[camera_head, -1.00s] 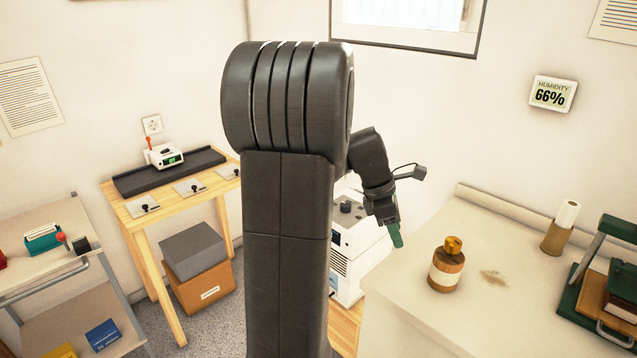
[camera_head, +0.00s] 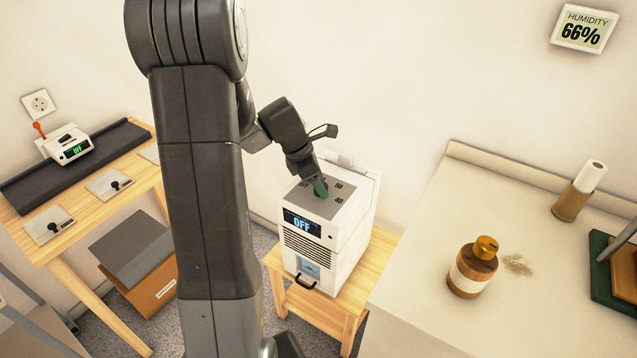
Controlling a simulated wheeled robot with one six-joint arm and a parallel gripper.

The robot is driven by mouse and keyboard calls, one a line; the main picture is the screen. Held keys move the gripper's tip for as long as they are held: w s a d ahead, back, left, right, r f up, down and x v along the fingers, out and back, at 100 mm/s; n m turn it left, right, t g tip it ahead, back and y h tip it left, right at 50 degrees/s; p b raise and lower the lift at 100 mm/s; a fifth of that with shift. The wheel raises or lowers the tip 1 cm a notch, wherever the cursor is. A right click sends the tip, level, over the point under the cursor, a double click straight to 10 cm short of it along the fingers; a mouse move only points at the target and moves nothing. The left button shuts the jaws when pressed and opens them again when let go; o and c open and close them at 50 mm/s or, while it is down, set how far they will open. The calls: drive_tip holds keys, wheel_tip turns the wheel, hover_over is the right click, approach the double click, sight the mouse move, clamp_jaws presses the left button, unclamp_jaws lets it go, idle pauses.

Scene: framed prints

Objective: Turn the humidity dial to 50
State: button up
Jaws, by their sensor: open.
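A white boxy machine (camera_head: 322,256) stands on a small wooden table, and its front display (camera_head: 302,224) reads OFF. Its grey top panel (camera_head: 342,198) carries small dark marks. The gap between the fingers is too small to see. A wall display (camera_head: 584,26) reads HUMIDITY 66%.
The small wooden table (camera_head: 382,250) stands beside a pale counter (camera_head: 415,285) with a brown bottle (camera_head: 472,268) and a paper roll (camera_head: 579,190). A wooden bench (camera_head: 75,222) at left holds a device (camera_head: 65,143) and small plates. My column blocks the view between them.

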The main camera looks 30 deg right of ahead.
drive_tip(key=shift+d+f, duration=0.1)
drive_tip(key=shift+f, duration=0.2)
drive_tip(key=c, duration=1)
drive_tip(key=shift+o, duration=0.2)
